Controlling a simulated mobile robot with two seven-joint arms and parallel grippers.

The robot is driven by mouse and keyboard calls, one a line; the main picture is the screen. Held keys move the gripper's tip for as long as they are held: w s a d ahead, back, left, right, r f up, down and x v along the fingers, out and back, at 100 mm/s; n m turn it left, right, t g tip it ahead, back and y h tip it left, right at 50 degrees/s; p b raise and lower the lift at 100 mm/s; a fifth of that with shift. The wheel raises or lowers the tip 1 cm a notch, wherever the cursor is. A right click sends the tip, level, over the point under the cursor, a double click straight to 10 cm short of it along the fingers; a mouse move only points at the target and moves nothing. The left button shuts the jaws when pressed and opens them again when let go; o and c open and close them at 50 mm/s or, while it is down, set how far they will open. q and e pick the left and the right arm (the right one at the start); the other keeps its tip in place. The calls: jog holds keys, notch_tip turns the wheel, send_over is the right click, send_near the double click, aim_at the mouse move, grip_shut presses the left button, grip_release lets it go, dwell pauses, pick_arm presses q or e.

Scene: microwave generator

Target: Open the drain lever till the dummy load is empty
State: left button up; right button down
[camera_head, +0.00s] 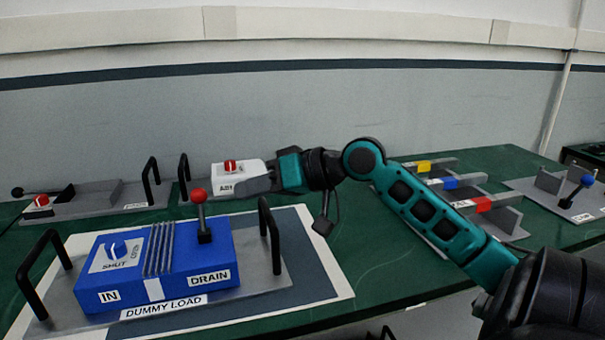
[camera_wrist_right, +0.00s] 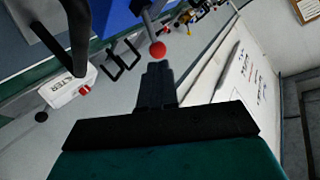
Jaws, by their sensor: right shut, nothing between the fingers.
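The blue dummy load (camera_head: 188,262) sits on a grey plate at the front left, labelled IN, DRAIN and DUMMY LOAD. Its drain lever (camera_head: 202,217) is a grey stem with a red ball, nearly upright near the box's right back. My right gripper (camera_head: 240,187) is shut and empty, pointing left, just right of the red ball in the head view. In the right wrist view the ball (camera_wrist_right: 157,49) lies just beyond the shut fingertips (camera_wrist_right: 157,66); contact is unclear. My left gripper is out of view.
Black handles (camera_head: 270,235) stand at both ends of the plate. A white box with a red knob (camera_head: 228,180) is behind the gripper. Yellow, blue and red tagged parts (camera_head: 452,183) lie to the right, with a blue-ball lever (camera_head: 586,181). Green bench (camera_head: 400,278) shows at front right.

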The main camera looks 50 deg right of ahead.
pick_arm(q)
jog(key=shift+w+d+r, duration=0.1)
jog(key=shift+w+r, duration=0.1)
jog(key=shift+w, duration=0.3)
pick_arm(e)
jog(key=v, duration=0.7)
jog(key=shift+s, duration=0.2)
jog(key=shift+r, duration=0.1)
